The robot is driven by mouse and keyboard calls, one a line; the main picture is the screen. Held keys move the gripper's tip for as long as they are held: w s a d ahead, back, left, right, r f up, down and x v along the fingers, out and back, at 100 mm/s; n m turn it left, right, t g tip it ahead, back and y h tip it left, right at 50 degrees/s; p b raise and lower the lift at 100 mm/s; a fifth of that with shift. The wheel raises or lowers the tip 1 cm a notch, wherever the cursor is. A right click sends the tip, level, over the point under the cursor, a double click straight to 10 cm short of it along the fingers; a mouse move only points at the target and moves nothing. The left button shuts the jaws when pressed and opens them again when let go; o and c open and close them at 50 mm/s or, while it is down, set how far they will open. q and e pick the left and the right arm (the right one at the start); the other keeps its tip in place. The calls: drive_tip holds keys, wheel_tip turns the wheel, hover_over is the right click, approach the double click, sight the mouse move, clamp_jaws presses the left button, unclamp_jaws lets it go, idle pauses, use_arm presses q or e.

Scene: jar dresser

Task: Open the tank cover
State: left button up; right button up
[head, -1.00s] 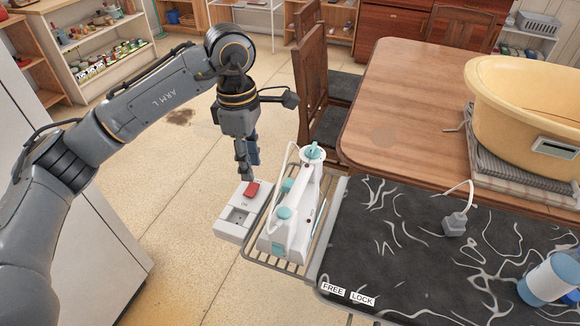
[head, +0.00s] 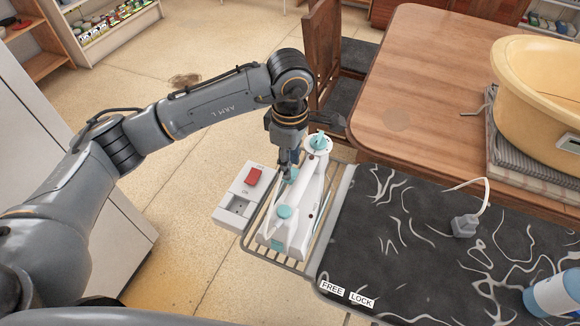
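A white steam iron (head: 300,215) with teal parts rests on the wire rack at the left end of the ironing board. It has a teal piece at its top end (head: 319,141), a small teal piece on its left side (head: 290,176) and a round teal one lower down (head: 284,211). I cannot tell for certain which teal piece is the tank cover. My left gripper (head: 287,170) points down at the small side piece, its fingertips at or just above it. Contact and finger opening are too small to make out. My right gripper is out of view.
A white switch box with a red rocker (head: 253,176) sits left of the rack (head: 266,262). The dark patterned board (head: 390,240) holds a grey plug (head: 464,226) and a blue-white bottle (head: 560,295). A wooden table (head: 420,80) with a yellow tub (head: 540,90) stands behind.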

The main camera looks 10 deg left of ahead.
sight(293, 174)
use_arm(q)
wheel_tip(293, 174, down, 2)
drive_tip(key=shift+s+f, duration=0.1)
drive_tip(key=shift+f, duration=0.85)
clamp_jaws()
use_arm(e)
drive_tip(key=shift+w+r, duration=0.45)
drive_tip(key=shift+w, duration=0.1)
